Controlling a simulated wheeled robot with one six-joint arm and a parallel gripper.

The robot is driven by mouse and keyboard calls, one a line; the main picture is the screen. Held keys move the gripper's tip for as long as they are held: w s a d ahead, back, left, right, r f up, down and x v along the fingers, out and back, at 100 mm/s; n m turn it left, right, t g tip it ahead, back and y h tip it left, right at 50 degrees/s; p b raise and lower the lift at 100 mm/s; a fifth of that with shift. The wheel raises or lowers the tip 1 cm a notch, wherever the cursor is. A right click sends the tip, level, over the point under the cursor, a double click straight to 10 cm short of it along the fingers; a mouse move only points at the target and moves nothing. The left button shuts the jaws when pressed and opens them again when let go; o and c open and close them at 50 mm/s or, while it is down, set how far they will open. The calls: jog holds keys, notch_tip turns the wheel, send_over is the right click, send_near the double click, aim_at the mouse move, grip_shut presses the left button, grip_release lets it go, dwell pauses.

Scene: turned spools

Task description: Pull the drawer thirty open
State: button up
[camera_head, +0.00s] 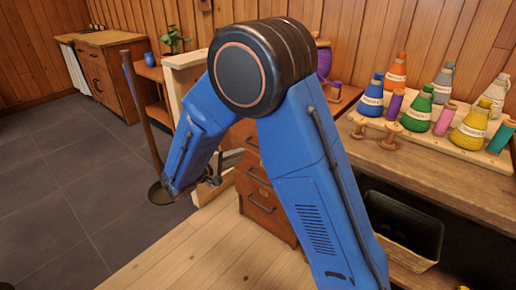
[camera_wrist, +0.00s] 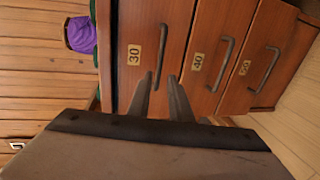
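The drawer thirty (camera_wrist: 138,25) has a reddish-brown wooden front with a "30" label and a dark bar handle (camera_wrist: 163,42). It looks closed. My gripper (camera_wrist: 160,76) is open and empty, its two dark fingertips at the handle's near end, one to each side of it in the wrist view. I cannot tell whether they touch it. In the head view my gripper (camera_head: 212,176) is beside the drawer cabinet (camera_head: 262,205), and my blue arm hides much of the cabinet front.
Drawers forty (camera_wrist: 205,45) and fifty (camera_wrist: 250,55) lie beside drawer thirty in the wrist view, both closed, with similar handles. A workbench (camera_head: 440,160) with colourful spools stands at right, a dark bin (camera_head: 405,225) below it. Grey floor (camera_head: 50,190) at left is open.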

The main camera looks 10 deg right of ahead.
jog(key=x, duration=1.2)
jog(key=shift+w+d, duration=0.15)
jog(key=shift+d, duration=0.1)
grip_shut()
